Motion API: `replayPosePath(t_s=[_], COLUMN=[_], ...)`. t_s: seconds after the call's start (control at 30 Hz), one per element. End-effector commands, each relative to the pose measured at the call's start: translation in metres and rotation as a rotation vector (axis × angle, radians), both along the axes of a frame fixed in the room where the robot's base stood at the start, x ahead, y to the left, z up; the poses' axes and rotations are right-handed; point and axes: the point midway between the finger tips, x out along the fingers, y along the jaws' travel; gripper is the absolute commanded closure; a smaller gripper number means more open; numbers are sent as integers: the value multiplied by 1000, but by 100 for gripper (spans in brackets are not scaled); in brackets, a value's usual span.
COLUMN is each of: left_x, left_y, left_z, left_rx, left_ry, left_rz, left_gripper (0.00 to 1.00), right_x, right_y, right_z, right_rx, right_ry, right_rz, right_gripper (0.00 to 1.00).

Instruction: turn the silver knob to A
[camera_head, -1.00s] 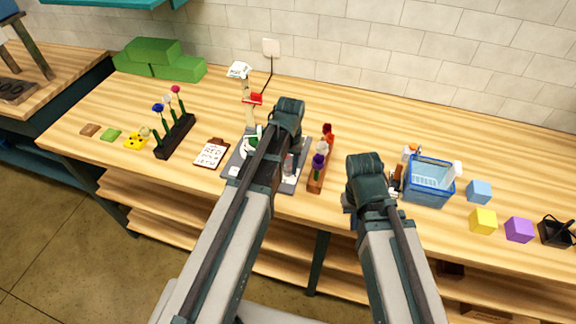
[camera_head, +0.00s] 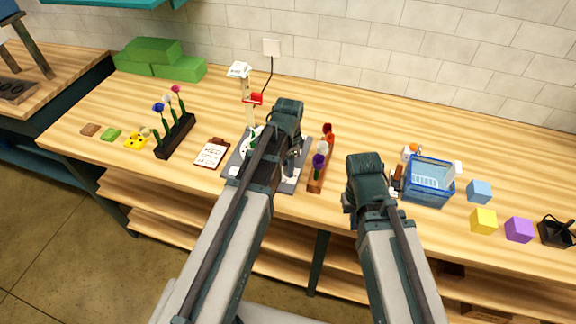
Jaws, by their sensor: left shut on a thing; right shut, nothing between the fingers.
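My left gripper (camera_head: 291,158) is over the grey station board (camera_head: 232,170) in the middle of the bench, with its fingers largely behind my own arm. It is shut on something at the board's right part. The silver knob is not clearly visible; I cannot make out its pointer or the letter A. A white dial-like plate (camera_head: 246,146) shows at the board's left part. My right gripper (camera_head: 349,208) is at the bench's front edge, shut and empty, mostly hidden by its arm.
A wooden rack with flowers (camera_head: 316,182) stands just right of the board. A clipboard (camera_head: 212,153) and black flower rack (camera_head: 176,138) are left. A lamp-like post (camera_head: 250,105) rises behind. A blue basket (camera_head: 428,190) and cubes (camera_head: 484,220) stand right.

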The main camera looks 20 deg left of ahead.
Motion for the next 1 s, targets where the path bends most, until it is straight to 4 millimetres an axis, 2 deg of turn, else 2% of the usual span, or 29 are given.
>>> replayPosePath(t_s=[0.4,0.97,1.0], left_x=[0,0,0], left_y=[0,0,0], left_z=[0,0,0], left_rx=[-1,-1,-1], left_ry=[-1,-1,-1], left_rz=[-174,-199,-198], left_gripper=[100,100,55], right_x=[0,0,0], right_y=[0,0,0], right_z=[0,0,0], right_rx=[0,0,0], right_ry=[0,0,0], right_rz=[0,0,0], right_gripper=[100,100,100])
